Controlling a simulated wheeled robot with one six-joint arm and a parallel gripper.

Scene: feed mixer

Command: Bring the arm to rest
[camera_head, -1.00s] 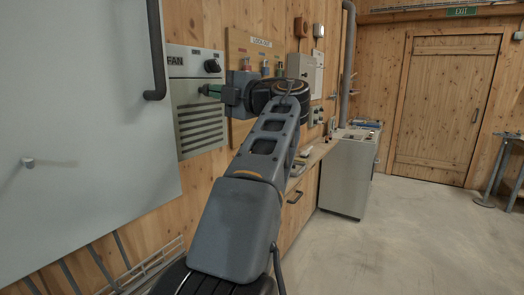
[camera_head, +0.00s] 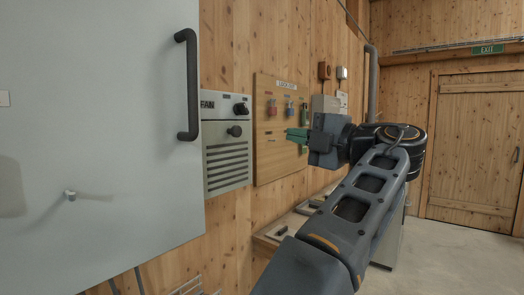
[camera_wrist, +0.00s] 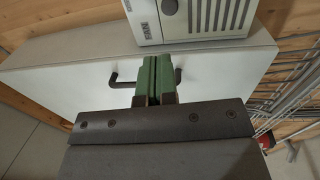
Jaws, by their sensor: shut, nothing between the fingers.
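My arm reaches up from the bottom of the head view, bent at the elbow, with its wrist pointing left. My gripper (camera_head: 297,134) has green fingers and is shut and empty. In the head view it appears in front of the lock-out board (camera_head: 265,158), right of the fan box (camera_head: 226,150); I cannot tell the gap to the wall. In the wrist view the closed green fingers (camera_wrist: 155,78) point at a pale panel with a dark handle.
A large grey door (camera_head: 110,220) with a dark bar handle (camera_head: 188,85) fills the left. A wooden ledge (camera_head: 272,238) runs below the board. A grey cabinet stands partly behind my arm. The wooden door (camera_head: 470,150) is at the back right, with clear floor before it.

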